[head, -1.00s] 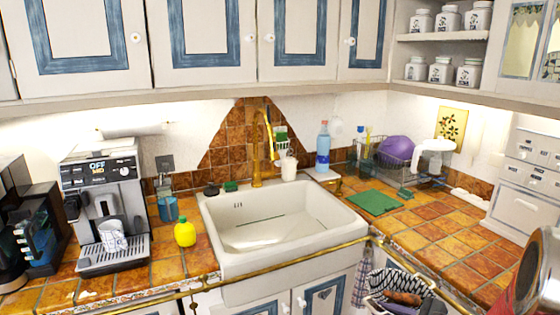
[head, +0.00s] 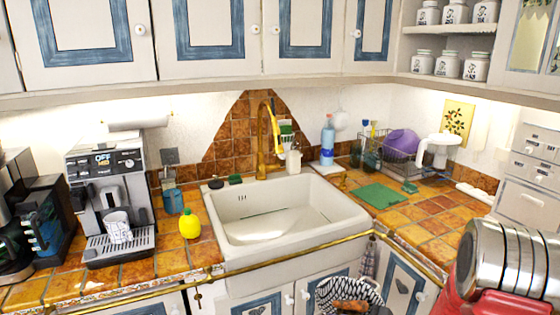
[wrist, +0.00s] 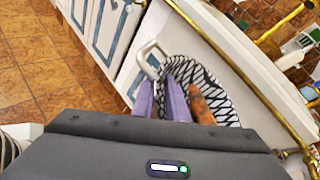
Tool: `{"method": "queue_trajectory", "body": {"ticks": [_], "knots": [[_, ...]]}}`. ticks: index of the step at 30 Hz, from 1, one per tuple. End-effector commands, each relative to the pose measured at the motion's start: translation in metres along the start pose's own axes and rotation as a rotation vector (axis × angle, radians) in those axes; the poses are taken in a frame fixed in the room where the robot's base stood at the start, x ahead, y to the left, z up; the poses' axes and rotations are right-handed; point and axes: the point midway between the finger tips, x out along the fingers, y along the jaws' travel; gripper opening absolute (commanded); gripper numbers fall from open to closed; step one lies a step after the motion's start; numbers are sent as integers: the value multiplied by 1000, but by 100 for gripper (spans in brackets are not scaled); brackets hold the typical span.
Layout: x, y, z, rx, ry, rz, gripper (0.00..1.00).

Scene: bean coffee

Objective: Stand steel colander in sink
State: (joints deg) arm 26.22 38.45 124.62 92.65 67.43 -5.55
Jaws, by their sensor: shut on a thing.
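The white sink (head: 335,207) is set in the tiled counter in the middle of the head view, and its basin looks empty. My gripper (wrist: 168,85) shows in the wrist view, its two purple fingers close together. A pale metal loop (wrist: 147,50) stands out at the fingertips; it looks like a handle of the steel colander. My gripper is outside the head view.
A brass rail (head: 300,256) runs along the counter's front edge. A yellow bottle (head: 189,224) and coffee machine (head: 108,205) stand left of the sink. A green cloth (head: 379,196) lies right.

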Motion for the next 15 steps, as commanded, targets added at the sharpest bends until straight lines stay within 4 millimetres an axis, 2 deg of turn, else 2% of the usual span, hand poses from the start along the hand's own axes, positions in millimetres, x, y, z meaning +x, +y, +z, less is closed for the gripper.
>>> {"method": "queue_trajectory", "body": {"ticks": [15], "knots": [[-4, -16, -9, 99, 104, -239, 0]]}}
